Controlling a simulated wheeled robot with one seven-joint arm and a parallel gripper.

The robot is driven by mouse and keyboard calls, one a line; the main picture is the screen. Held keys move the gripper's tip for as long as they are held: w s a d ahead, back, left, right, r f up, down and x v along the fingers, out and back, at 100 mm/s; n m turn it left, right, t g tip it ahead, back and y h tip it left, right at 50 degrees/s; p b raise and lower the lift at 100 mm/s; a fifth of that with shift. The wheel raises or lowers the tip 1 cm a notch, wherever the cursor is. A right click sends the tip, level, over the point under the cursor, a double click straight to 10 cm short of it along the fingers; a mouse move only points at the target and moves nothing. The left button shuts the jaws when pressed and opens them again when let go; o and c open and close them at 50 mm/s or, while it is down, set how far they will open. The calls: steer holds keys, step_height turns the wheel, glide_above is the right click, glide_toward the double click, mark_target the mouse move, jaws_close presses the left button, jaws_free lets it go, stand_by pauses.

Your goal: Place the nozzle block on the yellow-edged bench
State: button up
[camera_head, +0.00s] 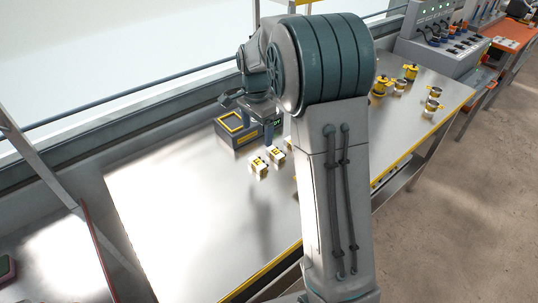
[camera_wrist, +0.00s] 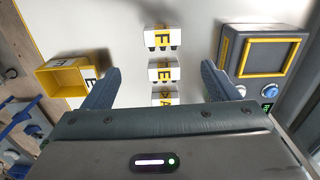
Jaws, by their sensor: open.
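The yellow-edged bench (camera_head: 170,195) has a bare metal top and a yellow strip along its front edge. White blocks with yellow lettered bands stand on it; one block (camera_head: 258,166) and another block (camera_head: 275,155) show in the head view. In the wrist view they form a row: block F (camera_wrist: 162,38), block E (camera_wrist: 165,71) and block A (camera_wrist: 165,97), partly hidden by my gripper's body. I cannot tell which is the nozzle block. My gripper (camera_wrist: 161,70) is open and empty, its fingers apart on either side of the row. My arm hides part of the bench.
A dark box with a yellow-framed top (camera_head: 237,128) stands beyond the blocks; it is right of my fingers in the wrist view. A yellow open-sided box (camera_wrist: 66,78) is at left there. Yellow-and-metal parts (camera_head: 410,72) stand at the bench's far right. The near left bench is clear.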

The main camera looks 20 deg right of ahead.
steer(key=s+r+n+t, duration=0.1)
steer(key=s+n, duration=0.5)
steer(key=s, duration=0.7)
steer(key=s+r+n+t, duration=0.2)
steer(key=s+r+n, duration=0.2)
steer(key=s, duration=1)
steer(key=shift+n, duration=1.6)
steer(key=shift+s, duration=0.1)
